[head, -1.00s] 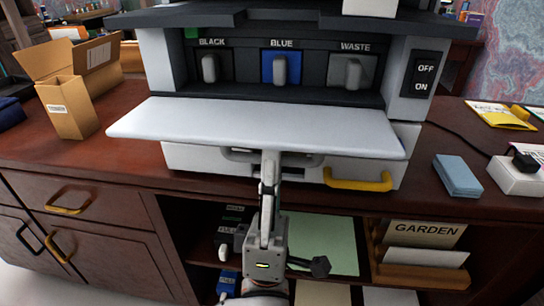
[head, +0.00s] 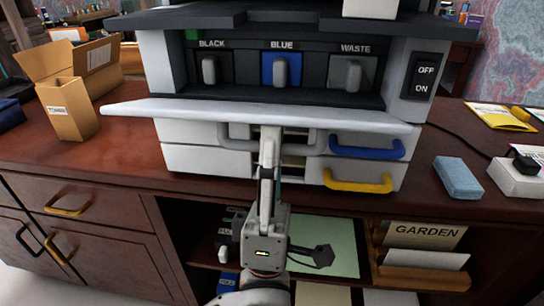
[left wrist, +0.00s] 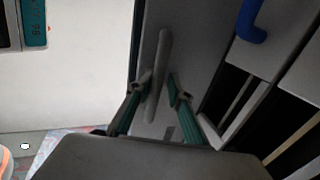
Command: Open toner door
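The toner door (head: 200,110) is a white flap across the printer front. It stands out toward me, nearly edge-on, with the bay behind it exposed. Behind it are the black toner lever (head: 209,70), blue lever (head: 281,69) and waste lever (head: 354,75). A grey bar handle (head: 235,138) shows under the door's front edge. My left gripper (head: 270,132) reaches up to this handle. In the left wrist view, its two fingers (left wrist: 161,88) are apart with the grey bar (left wrist: 162,62) between them; contact is unclear. My right gripper is not in view.
Below the door are a blue drawer handle (head: 368,148) and a yellow drawer handle (head: 357,181). An off/on switch (head: 421,77) is at right. A cardboard box (head: 67,108) stands left; a blue block (head: 458,177) and white box (head: 512,176) lie right. Open shelves lie below the desktop.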

